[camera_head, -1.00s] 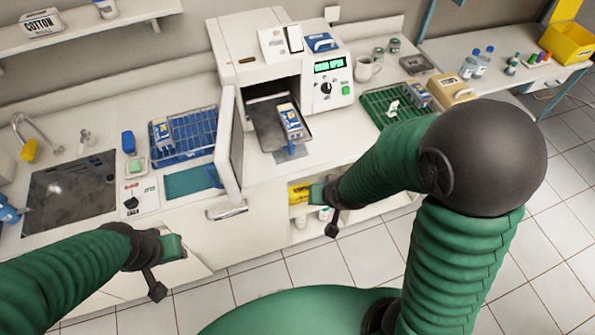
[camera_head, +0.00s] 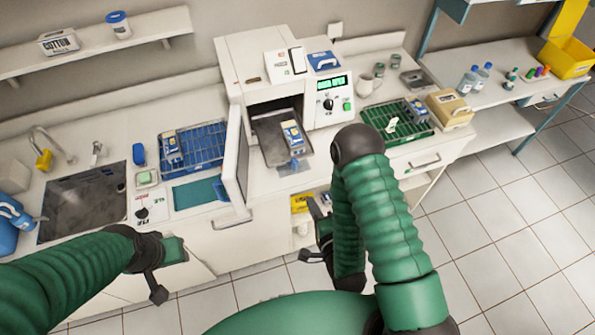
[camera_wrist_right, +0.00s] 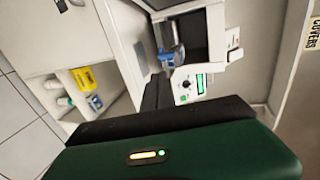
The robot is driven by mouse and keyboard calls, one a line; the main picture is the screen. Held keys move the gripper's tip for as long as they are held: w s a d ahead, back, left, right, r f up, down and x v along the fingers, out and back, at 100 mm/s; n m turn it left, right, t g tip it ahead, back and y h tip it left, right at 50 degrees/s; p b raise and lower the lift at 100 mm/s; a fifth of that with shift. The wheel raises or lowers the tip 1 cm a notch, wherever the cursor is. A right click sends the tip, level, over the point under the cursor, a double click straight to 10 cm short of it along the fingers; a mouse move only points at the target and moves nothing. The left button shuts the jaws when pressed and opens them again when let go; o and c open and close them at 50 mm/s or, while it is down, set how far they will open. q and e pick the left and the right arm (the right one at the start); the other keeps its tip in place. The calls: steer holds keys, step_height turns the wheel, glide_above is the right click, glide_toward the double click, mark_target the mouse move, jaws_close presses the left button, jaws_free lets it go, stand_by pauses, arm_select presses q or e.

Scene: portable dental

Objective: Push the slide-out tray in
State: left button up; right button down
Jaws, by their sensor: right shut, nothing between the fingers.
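The slide-out tray (camera_head: 268,128) is dark metal and sticks out of the open chamber of the white sterilizer (camera_head: 252,62) in the head view.
The sterilizer's door (camera_head: 236,152) stands open left of the tray. A blue wire rack (camera_head: 205,146) and sink (camera_head: 85,205) are farther left. A green rack (camera_head: 400,132) and mug (camera_head: 366,84) are at the right. A shelf opening with a yellow box (camera_head: 300,203) is below the counter.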

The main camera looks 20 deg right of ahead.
mark_target(295, 168)
steer(key=x, duration=0.4)
steer(key=r+b+x, duration=0.1)
steer(key=x, duration=0.3)
steer(key=b+x, duration=0.1)
steer(key=x, duration=0.4)
steer(key=shift+w+r, duration=0.15)
steer(key=shift+w, duration=0.25)
steer(key=shift+w, duration=0.1)
